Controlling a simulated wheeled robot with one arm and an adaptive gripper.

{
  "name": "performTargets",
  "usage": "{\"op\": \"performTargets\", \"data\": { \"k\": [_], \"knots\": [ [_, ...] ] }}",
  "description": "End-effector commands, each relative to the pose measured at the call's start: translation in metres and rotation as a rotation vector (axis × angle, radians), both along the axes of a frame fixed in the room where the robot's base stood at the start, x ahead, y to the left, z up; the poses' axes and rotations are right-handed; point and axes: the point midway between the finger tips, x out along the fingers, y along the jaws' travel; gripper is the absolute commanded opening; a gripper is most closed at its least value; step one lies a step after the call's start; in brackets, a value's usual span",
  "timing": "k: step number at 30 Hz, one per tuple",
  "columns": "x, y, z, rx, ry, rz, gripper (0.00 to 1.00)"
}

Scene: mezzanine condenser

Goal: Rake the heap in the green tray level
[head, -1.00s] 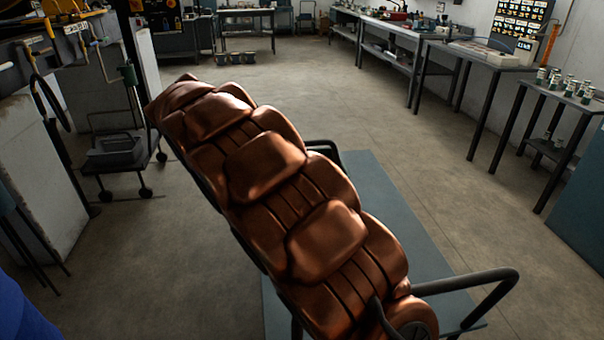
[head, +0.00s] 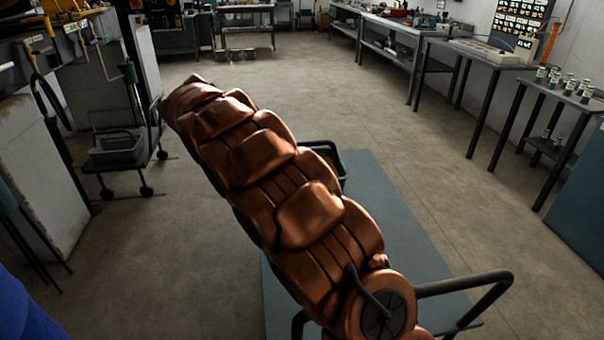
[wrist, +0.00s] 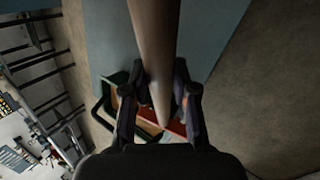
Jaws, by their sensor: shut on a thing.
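My gripper (wrist: 158,88) is shut on a long brown handle (wrist: 153,35) in the wrist view. The handle's far end and any rake head are not clearly seen. A small part of the green tray (head: 342,168) shows behind my arm in the head view. Its dark green edge (wrist: 117,78) also shows beside the left finger in the wrist view. A tan and reddish area (wrist: 177,127) lies behind the handle and fingers; I cannot tell how much of it is the heap. My arm hides my gripper and most of the tray in the head view.
The tray is over a blue-grey top (head: 390,215) with dark tube handles (head: 495,285). A dark cart (head: 120,150) stands at left. Benches (head: 440,45) and a stand with several small cans (head: 565,90) line the right wall. Open floor lies between.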

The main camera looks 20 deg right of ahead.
Motion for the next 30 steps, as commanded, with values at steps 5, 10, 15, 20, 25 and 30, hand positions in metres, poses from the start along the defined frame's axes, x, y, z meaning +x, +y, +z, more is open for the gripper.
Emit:
{"op": "performTargets", "data": {
  "k": [5,10,15,20,25,30],
  "knots": [
    [0.001,0.000,0.001,0.000,-0.002,0.000,0.00],
    [0.001,0.000,0.001,0.000,-0.003,0.001,0.00],
    [-0.001,0.000,0.001,-0.001,-0.003,0.001,0.00],
    [-0.009,0.003,0.001,-0.001,-0.008,0.001,0.00],
    [-0.019,0.005,0.001,-0.001,-0.005,0.001,0.00],
    [-0.028,0.008,0.000,-0.001,-0.003,0.001,0.00]
  ]
}}
